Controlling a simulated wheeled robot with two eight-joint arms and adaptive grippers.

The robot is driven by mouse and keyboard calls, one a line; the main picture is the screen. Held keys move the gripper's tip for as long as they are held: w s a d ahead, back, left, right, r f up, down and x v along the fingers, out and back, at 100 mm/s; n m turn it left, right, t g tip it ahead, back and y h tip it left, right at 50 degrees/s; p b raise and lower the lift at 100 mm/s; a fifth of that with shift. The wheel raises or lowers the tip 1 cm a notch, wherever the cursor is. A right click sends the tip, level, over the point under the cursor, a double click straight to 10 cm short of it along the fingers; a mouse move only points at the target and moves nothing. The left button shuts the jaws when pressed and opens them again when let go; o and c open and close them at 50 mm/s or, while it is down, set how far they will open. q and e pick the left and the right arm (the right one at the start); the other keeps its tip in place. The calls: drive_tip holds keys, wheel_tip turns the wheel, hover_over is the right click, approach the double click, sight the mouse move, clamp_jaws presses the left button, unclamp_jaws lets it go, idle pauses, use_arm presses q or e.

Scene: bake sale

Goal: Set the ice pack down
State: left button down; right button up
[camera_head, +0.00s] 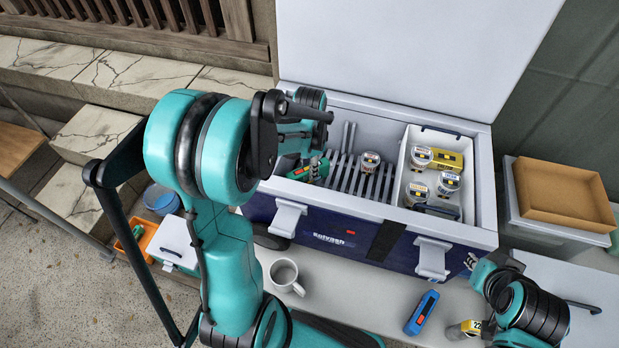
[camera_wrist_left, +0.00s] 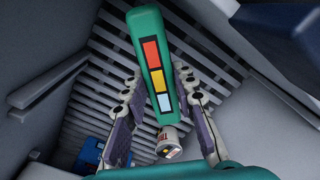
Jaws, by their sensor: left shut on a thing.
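A green slab with red, yellow and pale blue squares, which I take for the ice pack (camera_wrist_left: 150,60), is between the fingers of my left gripper (camera_wrist_left: 160,82) in the wrist view. The gripper is shut on it. In the head view the left gripper (camera_head: 305,160) is inside the left part of the open cooler (camera_head: 345,222), and the ice pack's green end (camera_head: 299,173) shows beside it. Slats of the cooler's inside lie beyond the slab; I cannot tell whether it touches them. My right arm is at the lower right; its gripper's state is unclear.
A white bin (camera_head: 408,150) with several jars fills the cooler's right side. One jar (camera_head: 370,161) stands on the slats, near the slab. A mug (camera_head: 285,277) and a blue device (camera_head: 422,313) are on the table in front. The slatted floor's middle has free room.

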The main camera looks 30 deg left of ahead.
use_arm(q)
wheel_tip(320, 180, down, 4)
drive_tip(key=shift+f+b, duration=0.15)
drive_tip(key=shift+b, duration=0.65)
drive_tip(key=shift+f, duration=0.15)
drive_tip(key=c, duration=1.2)
unclamp_jaws()
drive_tip(key=shift+r, duration=0.4)
wheel_tip(320, 180, up, 12)
drive_tip(key=p, duration=0.4)
drive_tip(key=shift+f, duration=0.2)
